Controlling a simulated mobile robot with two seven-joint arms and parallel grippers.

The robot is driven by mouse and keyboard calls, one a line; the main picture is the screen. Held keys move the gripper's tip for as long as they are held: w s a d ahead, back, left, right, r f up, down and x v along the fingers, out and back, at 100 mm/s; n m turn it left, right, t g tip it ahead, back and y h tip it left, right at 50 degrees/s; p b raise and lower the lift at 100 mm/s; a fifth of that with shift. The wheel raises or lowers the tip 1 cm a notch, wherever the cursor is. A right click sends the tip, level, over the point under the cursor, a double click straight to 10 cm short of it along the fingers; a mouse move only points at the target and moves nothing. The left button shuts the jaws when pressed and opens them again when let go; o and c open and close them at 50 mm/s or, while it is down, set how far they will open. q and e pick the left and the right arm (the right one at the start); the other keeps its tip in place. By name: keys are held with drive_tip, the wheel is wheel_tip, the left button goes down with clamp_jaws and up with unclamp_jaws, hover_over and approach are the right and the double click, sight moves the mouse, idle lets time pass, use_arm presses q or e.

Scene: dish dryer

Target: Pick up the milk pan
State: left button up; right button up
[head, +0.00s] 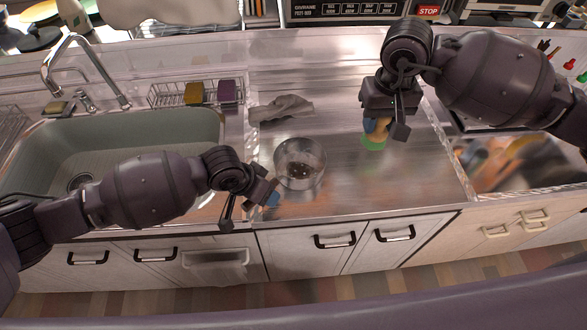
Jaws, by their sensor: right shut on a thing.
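The milk pan (300,163) looks like the round, shiny, see-through-looking vessel on the steel counter, with dark specks inside. No handle can be made out clearly. My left gripper (247,207) is open at the counter's front edge, left of and nearer than the pan. A small blue thing (273,200) shows beside its finger; what it belongs to is unclear. My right gripper (388,122) is over the counter to the right of the pan, shut on a small blue and yellow thing (376,125) above a green base (373,142). The gripper partly hides this thing.
A grey cloth (281,108) lies behind the pan. A clear raised edge (448,150) bounds the counter at right. The counter between pan and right gripper is bare.

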use_arm(q)
clamp_jaws()
idle(0.3)
drive_tip(key=shift+r, duration=0.1)
wheel_tip(320, 180, up, 20)
drive_tip(key=p, duration=0.1)
use_arm(e)
drive_tip(key=shift+r, duration=0.8)
drive_tip(key=shift+r, duration=4)
